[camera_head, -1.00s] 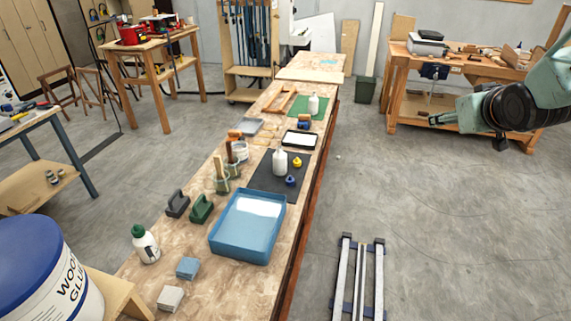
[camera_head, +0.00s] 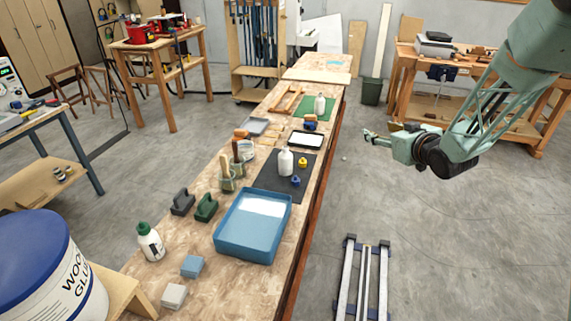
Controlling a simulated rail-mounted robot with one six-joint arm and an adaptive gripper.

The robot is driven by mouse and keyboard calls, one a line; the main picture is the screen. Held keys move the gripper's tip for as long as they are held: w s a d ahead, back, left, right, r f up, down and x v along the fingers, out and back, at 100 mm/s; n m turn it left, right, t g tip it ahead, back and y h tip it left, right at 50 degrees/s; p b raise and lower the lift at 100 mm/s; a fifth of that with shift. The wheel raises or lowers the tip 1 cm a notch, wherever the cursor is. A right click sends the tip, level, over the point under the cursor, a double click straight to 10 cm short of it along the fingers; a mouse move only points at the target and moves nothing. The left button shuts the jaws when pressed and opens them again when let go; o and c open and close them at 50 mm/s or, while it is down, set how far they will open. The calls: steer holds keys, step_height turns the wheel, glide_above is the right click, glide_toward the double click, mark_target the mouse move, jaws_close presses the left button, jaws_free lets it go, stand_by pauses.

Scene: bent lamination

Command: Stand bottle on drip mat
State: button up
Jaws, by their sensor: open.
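A white bottle with a green cap (camera_head: 150,242) stands upright on the near left of the long bench. A white bottle (camera_head: 285,162) stands on a dark grey mat (camera_head: 268,187) at mid-bench. Another white bottle (camera_head: 320,104) stands at the edge of a green mat (camera_head: 305,106) farther back. I cannot tell which mat is the drip mat. My gripper (camera_head: 369,136) is open and empty over the floor, right of the bench and apart from every bottle.
A blue tray (camera_head: 222,242) lies on the bench in front of the dark mat. Small yellow (camera_head: 303,163) and blue (camera_head: 295,181) items sit on that mat's right side. Brush pots (camera_head: 228,180) stand to its left. Floor rails (camera_head: 346,285) lie right of the bench.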

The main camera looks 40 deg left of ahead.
steer(key=s+a+f+n+g+y, duration=0.2)
steer(key=s+a+f+g+y, duration=0.3)
steer(key=a+f, duration=0.7)
steer(key=n+y, duration=0.2)
glide_toward(290, 161)
steer(key=shift+w+d+r+g, duration=0.1)
steer(key=shift+d+r+g, duration=0.25)
steer(key=shift+d, duration=0.2)
steer(key=shift+a, duration=0.15)
steer(key=shift+w+a+b, duration=0.2)
steer(key=shift+w+a, duration=0.05)
steer(key=shift+a, duration=1.1)
steer(key=shift+w+a+b, duration=0.2)
steer(key=shift+w+a, duration=0.05)
steer(key=shift+a, duration=1.15)
steer(key=shift+w+a+b, duration=0.2)
steer(key=shift+w+a, duration=0.05)
steer(key=shift+a, duration=1.1)
steer(key=shift+w+a+b, duration=0.2)
steer(key=shift+a, duration=1.05)
steer(key=shift+w+a+b, duration=0.15)
steer(key=shift+w+a, duration=0.05)
steer(key=shift+a, duration=1.1)
